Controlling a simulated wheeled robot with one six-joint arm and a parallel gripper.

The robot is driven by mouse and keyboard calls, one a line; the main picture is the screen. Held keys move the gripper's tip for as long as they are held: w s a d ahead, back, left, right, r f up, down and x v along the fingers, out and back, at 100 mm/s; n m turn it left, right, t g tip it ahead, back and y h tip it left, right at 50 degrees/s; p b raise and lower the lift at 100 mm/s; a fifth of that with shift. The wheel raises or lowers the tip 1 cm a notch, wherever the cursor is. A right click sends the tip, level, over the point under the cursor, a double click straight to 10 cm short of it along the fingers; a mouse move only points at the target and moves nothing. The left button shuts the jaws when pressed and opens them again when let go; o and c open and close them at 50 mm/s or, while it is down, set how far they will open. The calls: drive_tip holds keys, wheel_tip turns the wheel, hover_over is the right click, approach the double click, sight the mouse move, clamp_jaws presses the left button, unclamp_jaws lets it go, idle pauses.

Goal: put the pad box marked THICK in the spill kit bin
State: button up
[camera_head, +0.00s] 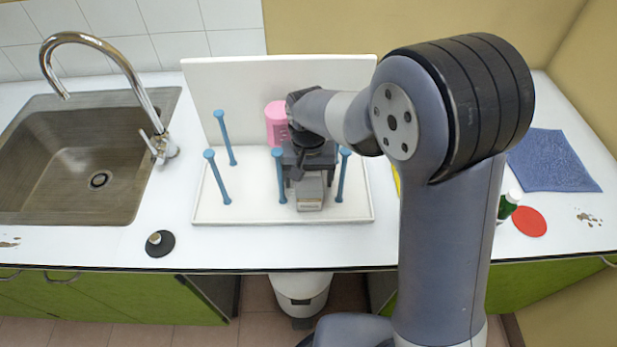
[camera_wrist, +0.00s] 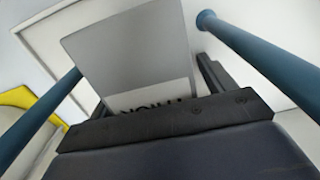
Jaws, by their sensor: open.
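A small grey box (camera_head: 311,192) sits on the white tray between the blue pegs. In the wrist view the grey box (camera_wrist: 135,50) has a white label with dark lettering; the lettering is partly hidden by my gripper, so I cannot read the whole word. My gripper (camera_head: 308,172) is low over the tray, open, right at the box. In the wrist view a dark finger shows on the right of the box, and the left finger is mostly hidden. A white bin (camera_head: 301,294) stands on the floor below the counter; no marking on it is readable.
Blue pegs (camera_head: 217,177) stand upright on the white tray (camera_head: 240,212), some close beside my gripper. A pink container (camera_head: 277,122) is behind it. The sink (camera_head: 75,160) is left. A blue cloth (camera_head: 552,160), green bottle (camera_head: 507,205) and red disc (camera_head: 529,221) lie right.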

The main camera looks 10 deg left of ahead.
drive_tip(key=shift+f, duration=0.1)
drive_tip(key=c, duration=1.2)
drive_tip(key=shift+c, duration=0.2)
